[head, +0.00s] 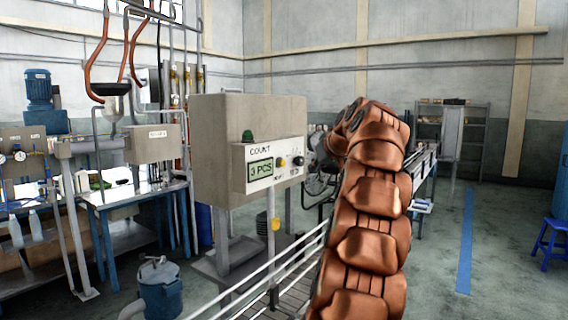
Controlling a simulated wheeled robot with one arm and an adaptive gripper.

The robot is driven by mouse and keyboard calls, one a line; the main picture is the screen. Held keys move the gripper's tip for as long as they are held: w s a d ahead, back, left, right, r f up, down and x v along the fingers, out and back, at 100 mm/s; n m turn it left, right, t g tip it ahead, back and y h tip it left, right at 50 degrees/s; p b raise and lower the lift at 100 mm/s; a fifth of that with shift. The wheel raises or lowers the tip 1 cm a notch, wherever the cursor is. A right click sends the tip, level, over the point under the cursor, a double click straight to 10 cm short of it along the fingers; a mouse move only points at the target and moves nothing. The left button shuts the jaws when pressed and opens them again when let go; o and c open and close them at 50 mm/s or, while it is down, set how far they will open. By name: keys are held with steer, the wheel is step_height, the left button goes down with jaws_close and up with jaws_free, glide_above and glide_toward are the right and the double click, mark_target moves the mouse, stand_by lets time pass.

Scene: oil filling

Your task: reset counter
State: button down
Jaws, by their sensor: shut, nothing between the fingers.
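The counter (272,166) is a beige control box on a post, with "COUNT" printed on its sloped front. Its green display (260,169) reads "3 PCS". A yellow button (281,162) and a dark knob or button (298,161) sit right of the display; their small labels are too small to read. My copper arm rises at the right and bends over toward the panel. My gripper (318,150) shows as a small grey shape by the panel's right edge, shut and empty. Its fingertips are partly obscured, and I cannot tell whether they touch the panel.
A railed conveyor (290,290) runs below the counter. A blue-grey canister (160,287) stands on the floor at lower left. A filling bench (130,190) is at left, a shelf (480,140) at the back. Open floor with a blue stripe (466,240) lies at right.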

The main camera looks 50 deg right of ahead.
steer(key=w+p, duration=0.2)
steer(key=w, duration=0.5)
steer(key=shift+w+a, duration=0.2)
stand_by(1.3)
steer(key=shift+w+p, duration=0.3)
steer(key=shift+w, duration=0.1)
steer(key=shift+w, duration=0.55)
stand_by(0.8)
steer(key=shift+s, duration=0.2)
steer(key=shift+s+b, duration=0.35)
steer(key=shift+s, duration=0.4)
steer(key=shift+s, duration=0.1)
steer(key=shift+s+d+b, duration=0.1)
steer(key=shift+s+b, duration=0.9)
steer(key=shift+s, duration=1.4)
